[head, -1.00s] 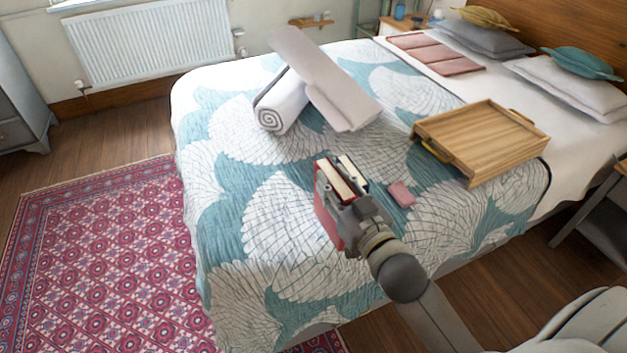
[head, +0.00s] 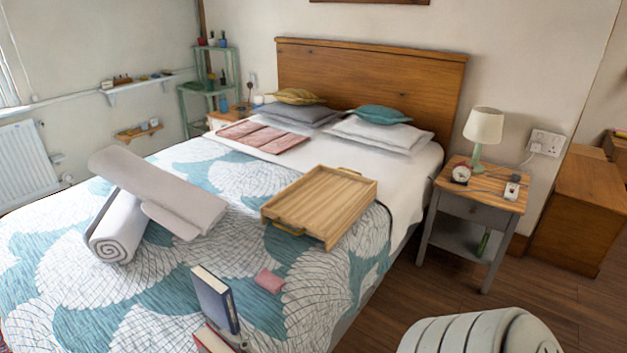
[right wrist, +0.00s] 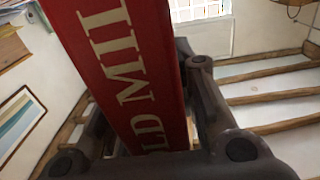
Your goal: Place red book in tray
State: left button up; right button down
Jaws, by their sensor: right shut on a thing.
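The red book (head: 212,341) shows at the bottom edge of the head view, mostly cut off. In the right wrist view its red cover with pale lettering (right wrist: 125,70) fills the middle, between the fingers of my right gripper (right wrist: 150,95), which is shut on it. In the head view this gripper is almost wholly below the frame. The wooden tray (head: 320,203) with brass handles lies empty on the bed, farther back and to the right of the book. My left gripper is not in view.
A dark blue book (head: 214,299) stands upright on the bed beside the red book. A small pink item (head: 269,281) lies between it and the tray. Rolled and folded towels (head: 158,195) lie at left. A nightstand (head: 478,210) with a lamp (head: 484,127) stands right of the bed.

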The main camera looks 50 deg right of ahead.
aim_at(323, 198)
jog(key=i+l+u, duration=0.1)
jog(key=l, duration=1.7)
